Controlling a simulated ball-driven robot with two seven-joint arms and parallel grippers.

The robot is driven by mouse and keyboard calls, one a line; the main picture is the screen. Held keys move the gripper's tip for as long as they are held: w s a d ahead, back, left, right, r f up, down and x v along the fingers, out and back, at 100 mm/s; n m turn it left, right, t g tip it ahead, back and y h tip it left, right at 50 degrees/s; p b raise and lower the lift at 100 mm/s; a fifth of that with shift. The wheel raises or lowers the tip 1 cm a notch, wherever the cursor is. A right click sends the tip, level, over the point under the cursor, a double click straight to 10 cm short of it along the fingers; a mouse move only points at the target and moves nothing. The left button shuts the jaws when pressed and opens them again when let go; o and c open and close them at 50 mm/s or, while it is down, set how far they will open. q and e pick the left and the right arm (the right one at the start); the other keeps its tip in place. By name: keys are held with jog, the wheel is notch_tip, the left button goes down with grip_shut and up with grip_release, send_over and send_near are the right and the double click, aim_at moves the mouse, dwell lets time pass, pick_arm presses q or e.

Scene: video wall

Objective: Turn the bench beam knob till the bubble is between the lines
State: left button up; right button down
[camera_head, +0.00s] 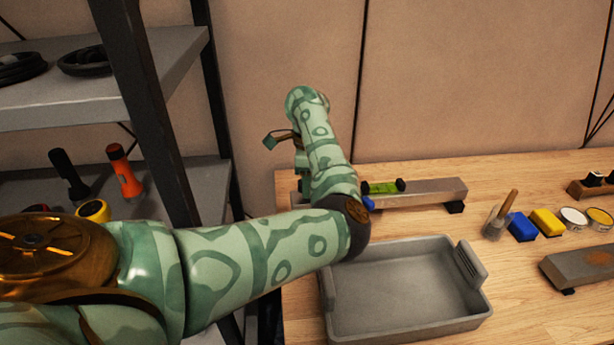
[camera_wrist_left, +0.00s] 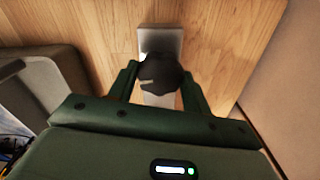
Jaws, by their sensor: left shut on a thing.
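The grey bench beam (camera_head: 435,190) lies on the wooden bench behind the tray, and it also shows in the left wrist view (camera_wrist_left: 160,42). A green spirit level (camera_head: 381,187) with dark end caps sits on it. The vial is too small to tell where the bubble is against the lines. In the left wrist view my left gripper (camera_wrist_left: 160,80) is shut on the dark round knob (camera_wrist_left: 158,72), which has a pale pointer mark. In the head view my green patterned arm hides the knob and the fingers. My right gripper is out of view.
A grey tray (camera_head: 410,325) stands in front of the beam, close under my left forearm. To the right are a brush (camera_head: 500,215), a blue block (camera_head: 522,227), a yellow block (camera_head: 547,222), round tins and another metal bar (camera_head: 582,265). A shelf rack (camera_head: 160,60) stands left.

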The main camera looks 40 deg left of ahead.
pick_arm(q)
jog(key=shift+s+d+f+m+p, duration=0.1)
jog(key=shift+f+m+p, duration=0.1)
jog(key=shift+m, duration=0.4)
jog(key=shift+f+m+p, duration=0.1)
jog(key=shift+m+p, duration=0.1)
jog(key=shift+m, duration=0.4)
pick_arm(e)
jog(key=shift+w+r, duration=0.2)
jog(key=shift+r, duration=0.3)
pick_arm(q)
jog(key=o, duration=1)
jog(key=shift+c, duration=0.2)
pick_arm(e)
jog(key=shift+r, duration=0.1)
pick_arm(q)
jog(key=shift+r, duration=0.1)
notch_tip(320, 180, up, 16)
jog(key=p, duration=0.5)
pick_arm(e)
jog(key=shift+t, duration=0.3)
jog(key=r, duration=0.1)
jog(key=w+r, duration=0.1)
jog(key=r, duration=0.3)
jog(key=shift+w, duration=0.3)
pick_arm(q)
jog(key=shift+r, duration=0.2)
